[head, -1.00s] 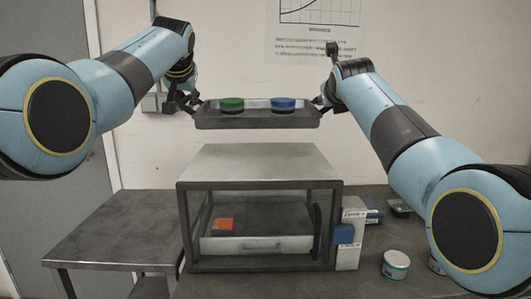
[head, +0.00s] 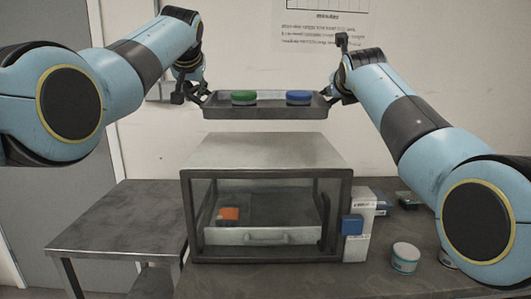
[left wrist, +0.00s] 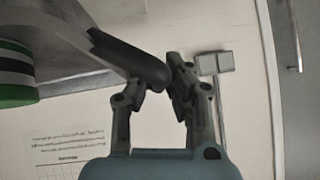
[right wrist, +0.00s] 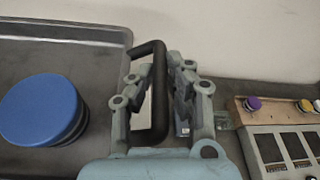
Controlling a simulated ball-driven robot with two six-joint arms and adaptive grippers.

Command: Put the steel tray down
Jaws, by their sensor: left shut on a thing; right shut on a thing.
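The steel tray (head: 265,111) is level in the air above the glass-fronted cabinet (head: 266,210). A green-lidded tin (head: 244,97) stands on its left half and a blue-lidded tin (head: 299,98) on its right half. My left gripper (head: 201,95) is shut on the tray's left handle, a dark bar (left wrist: 138,62) in the left wrist view. My right gripper (head: 334,95) is shut on the right handle (right wrist: 157,95), which shows as a dark loop in the right wrist view. The tray is apart from the cabinet's top.
A lower side table (head: 115,215) with a bare top stands left of the cabinet. The cabinet's top (head: 265,150) is clear.

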